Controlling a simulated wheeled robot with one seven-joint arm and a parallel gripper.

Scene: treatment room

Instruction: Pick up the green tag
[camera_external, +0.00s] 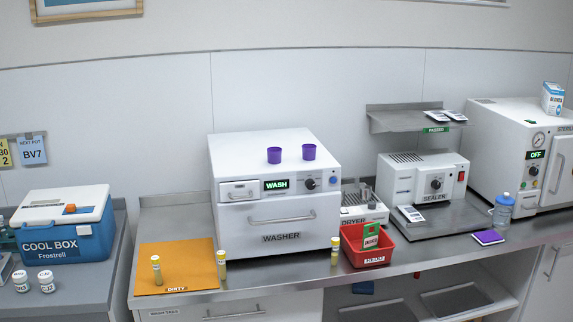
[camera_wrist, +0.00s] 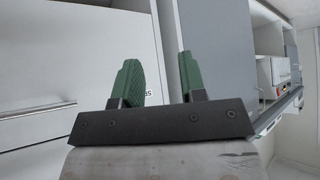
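A small green card (camera_external: 371,230), the likeliest green tag, stands in the red bin (camera_external: 375,258) on the counter, in front of the dryer. Its lower part looks red and white, and its print is too small to read. My gripper (camera_wrist: 158,68) shows only in the wrist view. Its two green-padded fingers are apart with nothing between them. The tag is not visible in the wrist view, and my arm is not visible in the external view, so I cannot tell the distance between them.
The washer (camera_external: 276,190) stands left of the bin, with a yellow-capped vial (camera_external: 334,251) close by. The sealer (camera_external: 422,178) and a blue bottle (camera_external: 502,214) are to the right. An orange mat (camera_external: 190,256) lies left. The wrist view shows white cabinet fronts (camera_wrist: 75,55).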

